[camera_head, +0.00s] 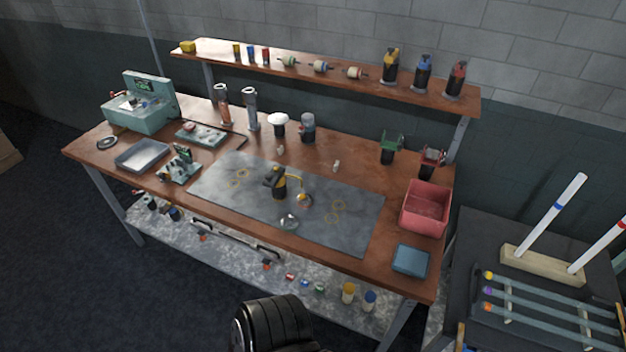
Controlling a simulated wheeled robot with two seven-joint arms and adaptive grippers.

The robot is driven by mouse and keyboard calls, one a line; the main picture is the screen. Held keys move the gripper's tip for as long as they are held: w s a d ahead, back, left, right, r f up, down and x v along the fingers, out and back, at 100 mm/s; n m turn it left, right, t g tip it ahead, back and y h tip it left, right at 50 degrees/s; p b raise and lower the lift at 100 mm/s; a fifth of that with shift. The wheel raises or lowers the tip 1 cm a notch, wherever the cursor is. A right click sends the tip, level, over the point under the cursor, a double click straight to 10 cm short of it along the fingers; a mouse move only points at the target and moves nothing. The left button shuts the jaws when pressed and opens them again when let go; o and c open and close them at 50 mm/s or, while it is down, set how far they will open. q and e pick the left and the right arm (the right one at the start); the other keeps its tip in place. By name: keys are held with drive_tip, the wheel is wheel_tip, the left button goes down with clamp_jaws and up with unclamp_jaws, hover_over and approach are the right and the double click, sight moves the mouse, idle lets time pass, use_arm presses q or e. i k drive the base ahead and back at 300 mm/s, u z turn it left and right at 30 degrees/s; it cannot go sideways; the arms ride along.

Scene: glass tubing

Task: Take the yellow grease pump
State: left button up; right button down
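The yellow grease pump (391,66) looks to be the dark bottle with a yellow top. It stands upright on the raised shelf (330,79) at the back of the workbench, toward the shelf's right end. A similar blue-topped bottle (423,72) stands just right of it, and a red-topped one (456,80) stands right of that. The side of the yellow one facing the camera is unobstructed. Neither of my grippers shows in the head view.
The wooden workbench (395,215) bears a grey mat (340,225) with a black and yellow tool (277,182). A red bin (425,207) and a blue box (411,260) sit at its right. A black ribbed object (278,325) stands in front. A dark table (470,235) with tubes is at right.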

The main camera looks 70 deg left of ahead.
sight(278, 185)
drive_tip(key=i, duration=0.9)
drive_tip(key=u, duration=2.25)
